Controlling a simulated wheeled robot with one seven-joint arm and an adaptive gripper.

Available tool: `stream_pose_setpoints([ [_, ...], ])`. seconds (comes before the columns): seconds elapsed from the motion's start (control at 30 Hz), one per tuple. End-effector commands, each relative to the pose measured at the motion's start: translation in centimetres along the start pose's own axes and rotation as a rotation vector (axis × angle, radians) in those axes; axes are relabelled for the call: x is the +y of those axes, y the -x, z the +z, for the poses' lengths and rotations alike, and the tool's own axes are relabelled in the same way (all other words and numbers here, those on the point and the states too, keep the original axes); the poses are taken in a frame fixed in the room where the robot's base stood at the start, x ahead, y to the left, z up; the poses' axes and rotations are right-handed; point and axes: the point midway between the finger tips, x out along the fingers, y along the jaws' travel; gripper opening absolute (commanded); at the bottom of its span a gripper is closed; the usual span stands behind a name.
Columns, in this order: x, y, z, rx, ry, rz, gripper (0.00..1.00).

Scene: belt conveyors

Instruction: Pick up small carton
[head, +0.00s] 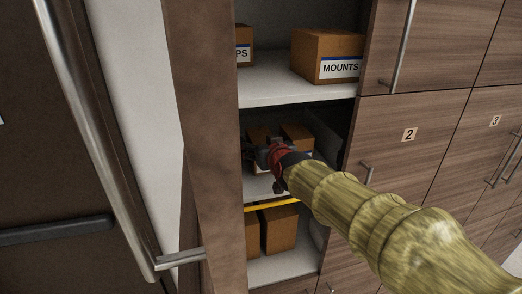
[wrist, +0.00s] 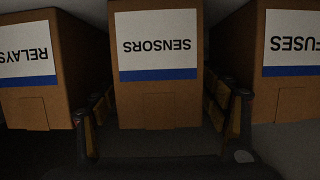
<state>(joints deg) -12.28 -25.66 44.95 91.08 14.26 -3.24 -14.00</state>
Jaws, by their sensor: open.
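Small brown cartons stand on the middle shelf of an open cabinet. In the wrist view, where the lettering is upside down, the SENSORS carton (wrist: 158,105) is in the middle, the RELAYS carton (wrist: 35,105) at left and the FUSES carton (wrist: 290,100) at right. My gripper (wrist: 160,112) is open, with one finger on each side of the SENSORS carton; I cannot tell whether they touch it. In the head view my gripper (head: 262,156) reaches into the middle shelf, partly hiding the cartons (head: 297,134) there.
The upper shelf (head: 285,93) holds a MOUNTS carton (head: 322,52) and another ending in PS (head: 243,45). Cartons (head: 279,228) stand on the lower shelf under a yellow strip (head: 272,205). A brown upright (head: 205,130) bounds the opening at left; closed doors (head: 410,150) are at right.

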Motion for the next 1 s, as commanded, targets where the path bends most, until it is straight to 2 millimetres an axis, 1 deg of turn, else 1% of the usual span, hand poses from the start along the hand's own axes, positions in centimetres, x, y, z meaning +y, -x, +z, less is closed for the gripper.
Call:
stream_pose_setpoints([
  [0.13, 0.01, 0.05, -0.04, 0.001, 0.0, 0.0, 0.73],
  [1.0, 0.01, 0.06, -0.02, 0.0, 0.0, 0.0, 0.24],
])
